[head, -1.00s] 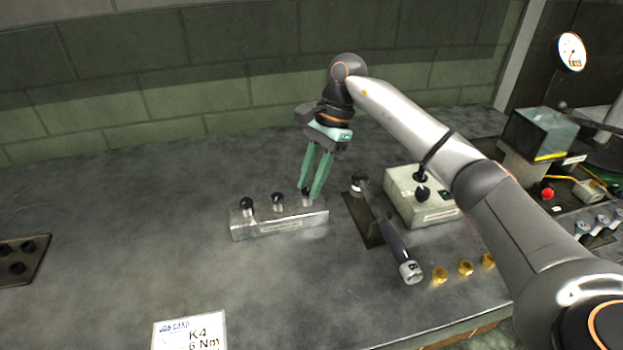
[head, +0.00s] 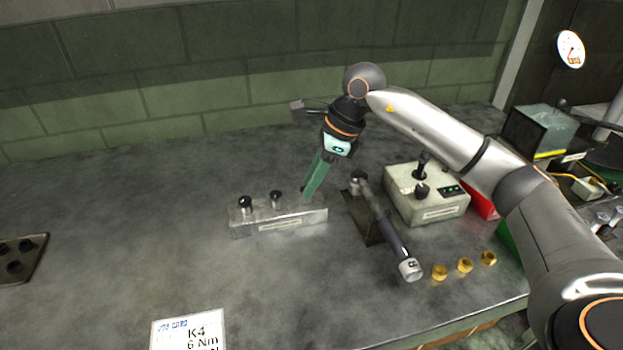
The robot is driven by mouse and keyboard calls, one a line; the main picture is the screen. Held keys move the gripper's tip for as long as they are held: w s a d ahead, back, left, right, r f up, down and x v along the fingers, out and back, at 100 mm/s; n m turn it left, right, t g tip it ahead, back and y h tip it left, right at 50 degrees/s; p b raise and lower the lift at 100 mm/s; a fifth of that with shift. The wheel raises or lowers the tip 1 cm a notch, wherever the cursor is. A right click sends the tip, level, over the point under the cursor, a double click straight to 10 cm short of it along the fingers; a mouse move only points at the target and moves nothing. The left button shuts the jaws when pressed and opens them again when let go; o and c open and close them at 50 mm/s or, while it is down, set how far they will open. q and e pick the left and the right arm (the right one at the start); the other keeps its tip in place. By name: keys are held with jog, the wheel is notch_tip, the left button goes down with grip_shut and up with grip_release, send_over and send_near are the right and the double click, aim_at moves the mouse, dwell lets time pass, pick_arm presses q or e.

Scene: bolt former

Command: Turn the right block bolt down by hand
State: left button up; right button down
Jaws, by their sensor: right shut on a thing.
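The metal block (head: 280,222) stands on the bench left of centre, with bolts standing in its top. The left bolt (head: 245,203) and the middle bolt (head: 276,199) have dark heads and stick up. My right gripper (head: 307,193) points down at the right end of the block, its green fingers shut on the right block bolt. The fingers hide most of that bolt, so its height cannot be told. My left gripper is not in view.
A torque wrench (head: 388,230) lies on a dark mat right of the block. A control box (head: 427,192) stands beyond it. Several brass nuts (head: 465,265) lie near the front edge. A job card (head: 188,331) lies in front, a dark tray (head: 22,257) at left.

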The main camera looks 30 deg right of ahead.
jog(key=m+t+h, duration=0.1)
jog(key=m, duration=0.3)
jog(key=shift+s+a, duration=0.15)
jog(key=shift+m+t+h+b, duration=0.4)
jog(key=shift+m+t+h, duration=0.1)
jog(key=shift+m, duration=1)
jog(key=c, duration=0.6)
grip_release()
jog(key=shift+s, duration=0.1)
jog(key=shift+c, duration=0.2)
jog(key=shift+r, duration=0.15)
jog(key=v, duration=1.2)
jog(key=shift+p, duration=0.35)
